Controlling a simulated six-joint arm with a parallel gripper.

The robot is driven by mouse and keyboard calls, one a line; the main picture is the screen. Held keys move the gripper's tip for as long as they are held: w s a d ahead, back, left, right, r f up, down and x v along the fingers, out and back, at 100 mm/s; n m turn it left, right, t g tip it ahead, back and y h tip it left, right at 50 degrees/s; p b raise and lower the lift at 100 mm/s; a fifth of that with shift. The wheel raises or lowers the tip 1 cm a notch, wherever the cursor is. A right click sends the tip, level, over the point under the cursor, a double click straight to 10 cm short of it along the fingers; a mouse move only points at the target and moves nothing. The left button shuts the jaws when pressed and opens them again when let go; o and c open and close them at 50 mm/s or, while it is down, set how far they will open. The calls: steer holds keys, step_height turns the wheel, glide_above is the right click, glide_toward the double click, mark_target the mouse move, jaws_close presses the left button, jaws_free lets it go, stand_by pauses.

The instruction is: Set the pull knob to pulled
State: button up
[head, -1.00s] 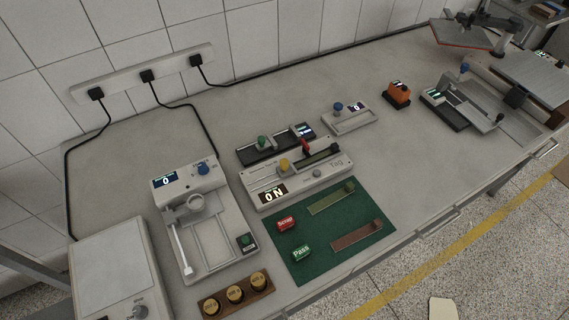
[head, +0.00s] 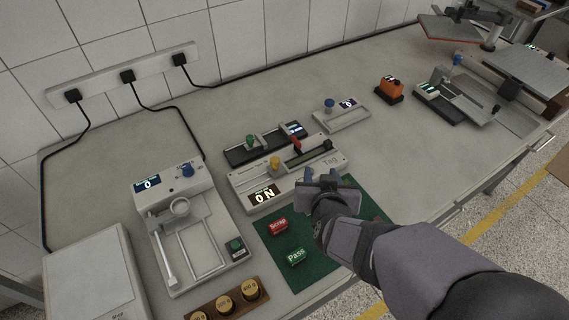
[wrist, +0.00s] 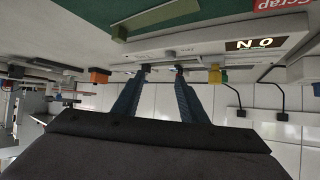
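The long grey device (head: 243,180) with the lit "ON" display (head: 264,195) stands mid-bench. It carries a yellow knob (head: 275,162) and a red lever (head: 297,146). I cannot tell which knob is the pull knob; a small grey knob on its front right, visible earlier, is now hidden behind my gripper. My gripper (head: 322,174) is open and empty, close in front of the device's right part, near the "Tag" label. In the wrist view, which is upside down, its two blue fingers (wrist: 161,75) stand apart with nothing between them. The device (wrist: 200,50) lies beyond them.
A green mat (head: 275,248) with the red "Scrap" block (head: 278,224) and green "Pass" block (head: 297,257) lies in front. A dark green-knobbed slider (head: 243,156) and a blue-knobbed box (head: 340,120) stand behind. A frame device (head: 150,205) is left; an orange box (head: 388,88) is farther right.

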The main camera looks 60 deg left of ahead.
mark_target(275, 161)
steer(key=s+a, duration=0.2)
steer(key=s, duration=0.1)
steer(key=s+a+n+y, duration=0.1)
steer(key=s, duration=0.2)
steer(key=s+a+y, duration=0.1)
steer(key=s+a, duration=0.1)
steer(key=s, duration=0.1)
steer(key=shift+s+a+r+n+b, duration=0.1)
steer(key=shift+a+n+b, duration=0.2)
steer(key=shift+a+b, duration=0.1)
steer(key=shift+p+x, duration=0.8)
steer(key=shift+x, duration=2.8)
